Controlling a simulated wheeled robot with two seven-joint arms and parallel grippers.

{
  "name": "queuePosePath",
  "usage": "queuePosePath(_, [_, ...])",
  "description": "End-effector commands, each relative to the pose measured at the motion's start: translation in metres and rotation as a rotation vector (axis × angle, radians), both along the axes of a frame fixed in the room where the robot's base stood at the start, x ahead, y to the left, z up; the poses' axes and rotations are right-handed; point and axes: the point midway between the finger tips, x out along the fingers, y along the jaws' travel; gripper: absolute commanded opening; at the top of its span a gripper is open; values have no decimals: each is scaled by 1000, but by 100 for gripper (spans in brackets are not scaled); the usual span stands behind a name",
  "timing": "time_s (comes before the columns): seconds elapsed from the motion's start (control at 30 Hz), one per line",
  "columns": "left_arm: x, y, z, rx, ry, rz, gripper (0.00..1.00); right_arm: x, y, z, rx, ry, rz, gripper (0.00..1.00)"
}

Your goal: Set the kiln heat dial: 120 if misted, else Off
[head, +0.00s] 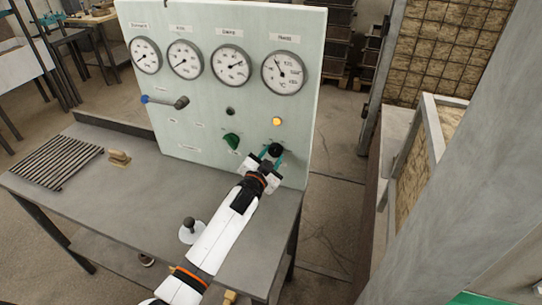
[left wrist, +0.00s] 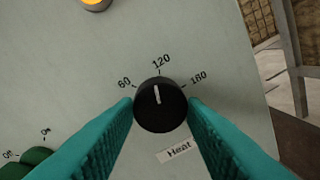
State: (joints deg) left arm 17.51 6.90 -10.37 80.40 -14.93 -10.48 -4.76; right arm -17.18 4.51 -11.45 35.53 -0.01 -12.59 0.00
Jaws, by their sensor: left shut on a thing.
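The black heat dial (head: 276,149) is low on the right of the pale green panel (head: 215,100). In the left wrist view the dial (left wrist: 160,106) has a white pointer, directed almost straight up, close to the 120 mark. An Off mark for this dial does not show. My left gripper (head: 267,161) is shut on the dial, its teal fingers on either side. My right gripper is not in view.
An amber lamp (head: 277,121) glows above the dial. A green knob (head: 231,140) is to its left, and several gauges (head: 284,73) line the top. A lever (head: 165,101) sticks out at left. A brush (head: 119,158) and slatted mat (head: 57,162) lie on the table (head: 140,210).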

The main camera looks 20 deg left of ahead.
Motion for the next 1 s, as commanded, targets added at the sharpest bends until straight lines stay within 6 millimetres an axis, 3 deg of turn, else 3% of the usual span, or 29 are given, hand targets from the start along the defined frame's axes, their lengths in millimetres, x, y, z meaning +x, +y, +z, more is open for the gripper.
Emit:
queuePosePath(0.4, [0,0,0,186,-6,0,15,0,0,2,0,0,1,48])
queuePosePath(0.97, [0,0,0,210,-7,-1,15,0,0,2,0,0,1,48])
queuePosePath(1.0, [0,0,0,210,-7,-1,44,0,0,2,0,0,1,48])
